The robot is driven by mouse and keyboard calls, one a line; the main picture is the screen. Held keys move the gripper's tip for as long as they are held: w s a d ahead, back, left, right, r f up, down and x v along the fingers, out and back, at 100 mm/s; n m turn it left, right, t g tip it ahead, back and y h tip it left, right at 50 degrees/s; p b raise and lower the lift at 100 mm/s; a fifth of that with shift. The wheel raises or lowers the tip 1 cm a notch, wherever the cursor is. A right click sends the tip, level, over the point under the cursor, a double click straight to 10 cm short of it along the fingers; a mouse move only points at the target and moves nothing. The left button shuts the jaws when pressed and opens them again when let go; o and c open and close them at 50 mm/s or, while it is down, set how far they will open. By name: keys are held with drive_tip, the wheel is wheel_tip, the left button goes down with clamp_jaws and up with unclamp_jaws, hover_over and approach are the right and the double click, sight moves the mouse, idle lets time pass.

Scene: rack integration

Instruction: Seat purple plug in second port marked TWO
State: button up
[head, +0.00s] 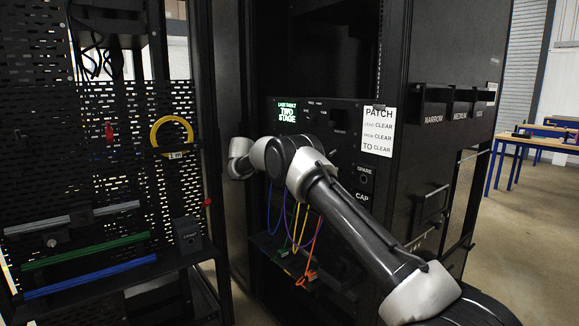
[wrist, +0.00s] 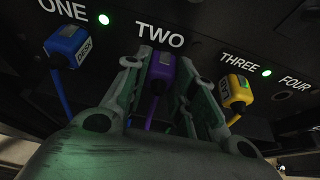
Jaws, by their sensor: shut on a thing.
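In the wrist view the purple plug (wrist: 160,72) sits between the two fingers of my gripper (wrist: 160,84), which is shut on it. The plug is directly below the label TWO (wrist: 160,34) on the dark panel, up against the panel face. The port itself is hidden behind the plug, so I cannot tell how deep it sits. In the head view my arm reaches to the rack panel and hides the ports and my gripper. A purple cable (head: 285,214) hangs below the arm.
A blue plug (wrist: 68,46) is under ONE, left of my gripper, and a yellow plug (wrist: 238,89) is under THREE, close on the right. Port FOUR (wrist: 280,96) looks empty. Green lights show near ONE and THREE. A screen (head: 288,112) reads "TWO STAGE". A perforated board (head: 120,150) stands at left.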

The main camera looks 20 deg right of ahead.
drive_tip(key=o, duration=1.1)
drive_tip(key=v, duration=1.2)
